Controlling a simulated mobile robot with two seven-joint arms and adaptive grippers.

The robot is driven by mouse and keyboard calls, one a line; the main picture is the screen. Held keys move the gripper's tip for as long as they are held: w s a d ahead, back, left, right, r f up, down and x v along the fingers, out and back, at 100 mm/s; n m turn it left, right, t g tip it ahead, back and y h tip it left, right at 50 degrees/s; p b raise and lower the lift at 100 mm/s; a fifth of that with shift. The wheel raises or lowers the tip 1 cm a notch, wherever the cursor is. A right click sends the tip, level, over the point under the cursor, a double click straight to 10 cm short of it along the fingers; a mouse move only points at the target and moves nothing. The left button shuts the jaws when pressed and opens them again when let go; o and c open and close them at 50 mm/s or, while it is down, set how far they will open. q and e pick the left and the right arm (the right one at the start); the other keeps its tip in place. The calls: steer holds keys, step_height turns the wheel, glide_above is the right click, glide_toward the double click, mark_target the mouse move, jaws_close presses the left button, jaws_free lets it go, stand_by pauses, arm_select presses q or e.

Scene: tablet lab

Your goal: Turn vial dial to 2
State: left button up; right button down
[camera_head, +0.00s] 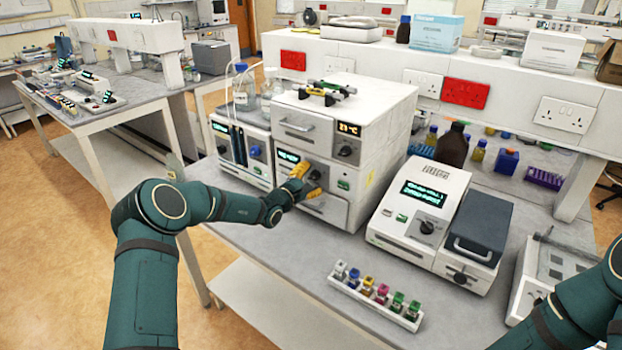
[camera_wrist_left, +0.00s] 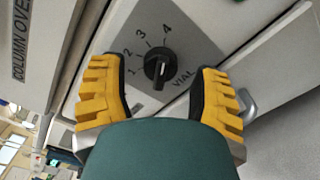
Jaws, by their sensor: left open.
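The vial dial (camera_wrist_left: 158,67) is a black knob on a grey plate in the left wrist view, marked VIAL with the numbers 1 to 4 around it. I cannot tell surely which number it points to. It sits on the front of a white stacked instrument (camera_head: 384,110), where the head view shows it partly hidden by my gripper. My left gripper (camera_head: 303,182) has yellow fingers and is at this front. In the left wrist view its fingers (camera_wrist_left: 158,88) are open, one on each side of the knob, with visible gaps. Only part of my right arm shows; its gripper is out of view.
A drawer handle (camera_head: 298,126) is at the upper left of the stack. A rack of coloured vials (camera_head: 345,290) stands in front. A grey-lidded instrument (camera_head: 425,205) stands to the right.

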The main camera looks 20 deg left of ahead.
arm_select(q)
steer(key=shift+o, duration=0.2)
steer(key=shift+w, duration=0.1)
jaws_close()
steer(key=shift+r, duration=0.1)
steer(key=shift+n, duration=0.4)
steer(key=n, duration=0.2)
steer(key=shift+n, duration=0.4)
steer(key=n, duration=0.3)
steer(key=shift+d+n, duration=0.1)
steer(key=shift+n, duration=0.3)
steer(key=n, duration=0.3)
steer(key=shift+n, duration=0.3)
steer(key=n+p, duration=0.1)
steer(key=n, duration=0.3)
steer(key=shift+d+n+p, duration=0.15)
steer(key=shift+n+p, duration=0.15)
steer(key=shift+p, duration=0.05)
